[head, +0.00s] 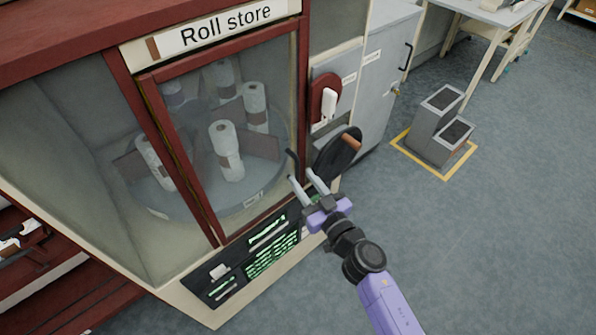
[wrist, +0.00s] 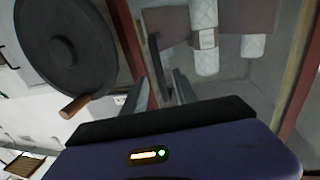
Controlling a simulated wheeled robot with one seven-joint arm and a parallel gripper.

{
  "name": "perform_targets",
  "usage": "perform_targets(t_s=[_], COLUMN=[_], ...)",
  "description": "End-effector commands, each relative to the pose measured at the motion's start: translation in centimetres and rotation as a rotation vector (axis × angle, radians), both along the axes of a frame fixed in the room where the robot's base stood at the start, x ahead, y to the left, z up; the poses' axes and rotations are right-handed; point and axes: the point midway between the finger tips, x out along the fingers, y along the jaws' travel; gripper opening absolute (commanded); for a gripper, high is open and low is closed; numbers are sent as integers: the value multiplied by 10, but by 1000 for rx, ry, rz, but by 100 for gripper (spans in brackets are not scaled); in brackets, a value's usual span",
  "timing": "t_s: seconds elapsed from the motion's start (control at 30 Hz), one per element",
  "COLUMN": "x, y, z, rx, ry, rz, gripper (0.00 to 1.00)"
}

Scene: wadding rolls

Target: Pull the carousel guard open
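The carousel guard (head: 157,115) is a clear panel in a dark red frame under the "Roll store" sign; it looks shut or nearly so. A black bar handle (head: 292,165) stands by its right edge. Behind the guard, the round grey carousel (head: 245,203) bears several white wadding rolls (head: 226,150); rolls also show in the wrist view (wrist: 204,30). My gripper (head: 302,177) is open and empty, its fingertips close to the handle's lower end; I cannot tell whether they touch. In the wrist view, my fingers (wrist: 172,85) point toward the red frame edge.
A black handwheel (head: 333,153) with a wooden knob (head: 351,142) is just right of my gripper. A red plate with a white lever (head: 328,105) is above it. A green-lit panel (head: 265,250) lies below the guard.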

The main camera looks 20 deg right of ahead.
Motion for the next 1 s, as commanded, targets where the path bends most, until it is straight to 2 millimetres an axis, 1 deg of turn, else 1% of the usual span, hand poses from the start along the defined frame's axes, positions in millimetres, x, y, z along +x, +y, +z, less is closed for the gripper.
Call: perform_targets(t_s=[0.03,0.1,0.23,0.37,0.6,0.63,0.7,0.8,1.0], x=[9,18,30,35,36,36,36,36,36], y=[1,2,4,4,4,4,4,4,4], z=[0,0,0,0,0,0,0,0,0], rx=[1,-1,-1,0,-1,-1,-1,-1,-1], ry=[-1,-1,0,0,0,0,0,0,0], rz=[0,0,0,0,0,0,0,0,0], gripper=[34,34,34,34,34,30,17,0,0])
